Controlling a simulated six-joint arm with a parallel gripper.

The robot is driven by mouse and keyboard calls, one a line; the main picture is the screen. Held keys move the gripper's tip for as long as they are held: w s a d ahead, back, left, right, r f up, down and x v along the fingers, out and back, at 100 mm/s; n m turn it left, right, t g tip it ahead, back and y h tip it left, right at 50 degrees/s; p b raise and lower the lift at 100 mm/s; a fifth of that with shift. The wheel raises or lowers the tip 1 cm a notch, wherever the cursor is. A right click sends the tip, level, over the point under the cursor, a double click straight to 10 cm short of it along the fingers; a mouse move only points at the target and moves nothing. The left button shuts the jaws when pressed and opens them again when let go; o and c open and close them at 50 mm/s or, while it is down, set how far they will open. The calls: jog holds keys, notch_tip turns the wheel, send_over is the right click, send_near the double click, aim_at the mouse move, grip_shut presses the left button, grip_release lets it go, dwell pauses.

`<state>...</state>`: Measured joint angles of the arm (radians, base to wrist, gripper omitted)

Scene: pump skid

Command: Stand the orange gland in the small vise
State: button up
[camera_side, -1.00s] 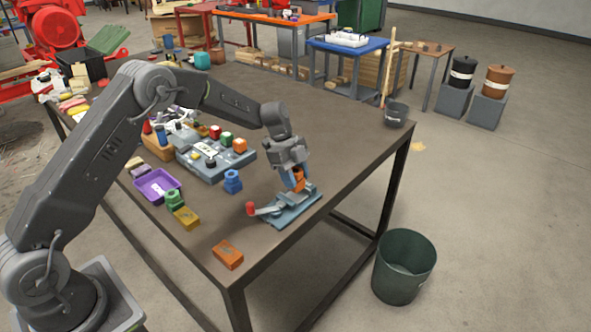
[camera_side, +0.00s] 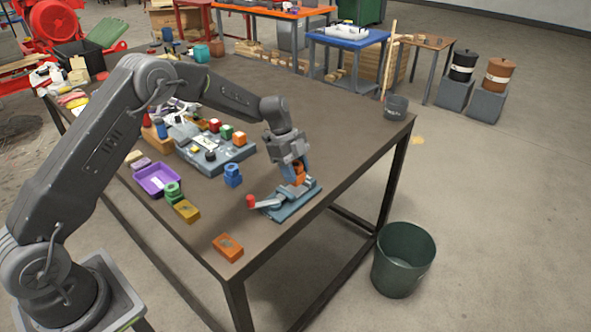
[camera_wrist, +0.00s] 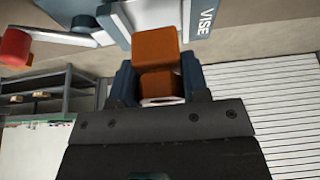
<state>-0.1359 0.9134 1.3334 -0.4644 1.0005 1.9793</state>
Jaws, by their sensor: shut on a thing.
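The orange gland (camera_side: 298,178) is held between my gripper's blue fingers, right at the small vise. My gripper (camera_side: 297,172) points down and is shut on it. In the wrist view the gland (camera_wrist: 156,50) shows as an orange block between the fingertips (camera_wrist: 158,82). The small vise (camera_side: 297,205) is a blue-grey base with a grey bar ending in a red knob (camera_side: 250,201), near the table's right edge. The wrist view shows the vise's labelled plate (camera_wrist: 205,14) beyond the gland. I cannot tell whether the gland touches the vise or sits between its jaws.
A blue part (camera_side: 233,175), an orange block (camera_side: 228,247), a yellow block (camera_side: 186,211), a green part (camera_side: 173,192) and a purple tray (camera_side: 157,179) stand left of the vise. A grey fixture (camera_side: 215,158) lies behind. The table's right side behind the vise is clear.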

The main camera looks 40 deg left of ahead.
jog(key=shift+f, duration=1.25)
jog(key=o, duration=0.9)
jog(key=v, duration=1.4)
jog(key=shift+f, duration=0.1)
